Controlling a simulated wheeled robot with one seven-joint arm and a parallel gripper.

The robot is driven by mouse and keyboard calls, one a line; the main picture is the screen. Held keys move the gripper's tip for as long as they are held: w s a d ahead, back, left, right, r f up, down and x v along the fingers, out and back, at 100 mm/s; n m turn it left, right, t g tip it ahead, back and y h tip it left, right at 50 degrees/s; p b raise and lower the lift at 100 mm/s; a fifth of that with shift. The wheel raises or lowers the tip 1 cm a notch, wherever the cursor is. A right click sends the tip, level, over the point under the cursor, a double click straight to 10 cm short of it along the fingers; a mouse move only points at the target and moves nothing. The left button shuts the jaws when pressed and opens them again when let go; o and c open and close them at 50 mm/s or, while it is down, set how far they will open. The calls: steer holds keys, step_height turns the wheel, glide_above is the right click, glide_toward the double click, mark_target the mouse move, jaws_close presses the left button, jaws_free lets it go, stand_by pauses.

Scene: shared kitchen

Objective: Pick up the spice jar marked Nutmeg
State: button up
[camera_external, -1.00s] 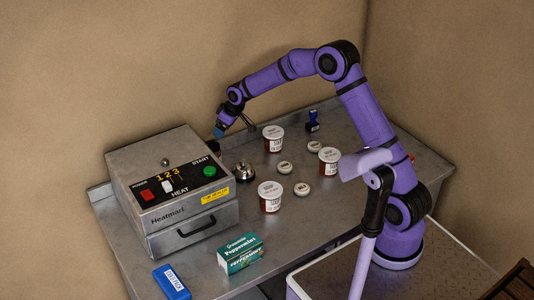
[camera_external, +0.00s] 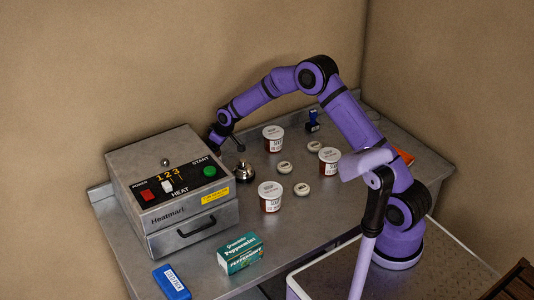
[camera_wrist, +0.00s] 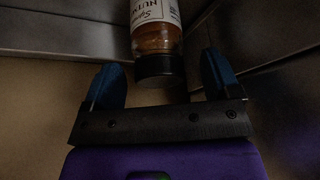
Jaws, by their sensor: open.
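The Nutmeg jar (camera_wrist: 155,35) shows at the top of the wrist view. It has a white label reading "NUTM…", brown contents and a black cap (camera_wrist: 158,70) toward my gripper. My gripper (camera_wrist: 162,75) is open, with one blue finger on each side of the cap; I see no clear contact. In the external view my gripper (camera_external: 216,138) is low at the back of the counter, just behind the right rear corner of the heater box. There its fingers are mostly hidden, and I cannot make out the jar.
The heater box (camera_external: 170,190) stands close at the left of my gripper. A metal bell (camera_external: 244,172) is in front of it. Labelled tubs (camera_external: 273,138) and small round tins (camera_external: 285,168) stand to the right. A blue stamp (camera_external: 312,121) is at the back. A Peppermint box (camera_external: 240,254) is in front.

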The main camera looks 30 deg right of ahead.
steer(key=shift+x, duration=0.75)
steer(key=shift+r, duration=0.1)
steer(key=c, duration=1.2)
